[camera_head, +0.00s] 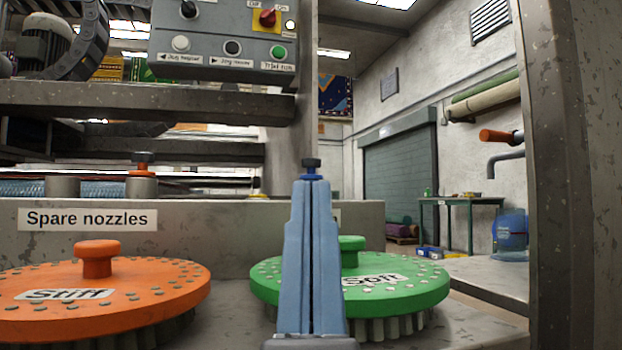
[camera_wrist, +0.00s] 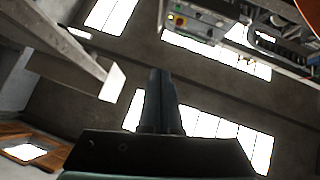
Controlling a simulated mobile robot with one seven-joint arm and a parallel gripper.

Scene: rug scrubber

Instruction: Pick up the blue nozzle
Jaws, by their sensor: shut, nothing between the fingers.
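The blue nozzle (camera_head: 311,169) shows in the head view just above my fingertips, with a dark knob over a blue collar. Its lower part is hidden behind my fingers, and it appears to stand behind them on the spare-nozzle ledge. My gripper (camera_head: 312,184) stands in the middle of the head view, pointing upward, its two light-blue fingers shut together and empty. In the wrist view the shut fingers (camera_wrist: 160,75) show against the ceiling and skylights, and no nozzle can be made out there.
An orange nozzle (camera_head: 141,167) stands on the ledge above the "Spare nozzles" label (camera_head: 88,218). An orange brush disc (camera_head: 140,284) lies to the left and a green one (camera_head: 420,286) behind my gripper to the right. A control box (camera_head: 225,42) hangs above; a post (camera_head: 562,180) stands right.

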